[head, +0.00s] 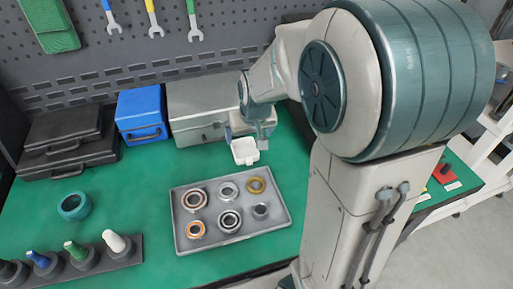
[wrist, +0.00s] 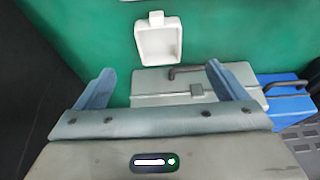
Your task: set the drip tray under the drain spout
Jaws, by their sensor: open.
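The drip tray looks to be the small white square dish with a short tab (head: 245,151). It lies on the green bench top in front of the grey case, and in the wrist view (wrist: 158,45) it is empty. My gripper (head: 248,133) is open and empty beside the tray, near the grey case. In the wrist view my two blue fingers (wrist: 159,72) are spread wide, and the tray shows beyond their tips, in line with the gap and apart from them. I cannot make out a drain spout in either view.
The grey case (head: 205,105) and a blue case (head: 142,112) stand at the back, with black cases (head: 70,140) at left. A grey tray of rings (head: 232,243) lies in front. A teal ring (head: 74,206) and several bottles sit at left. The bench between is clear.

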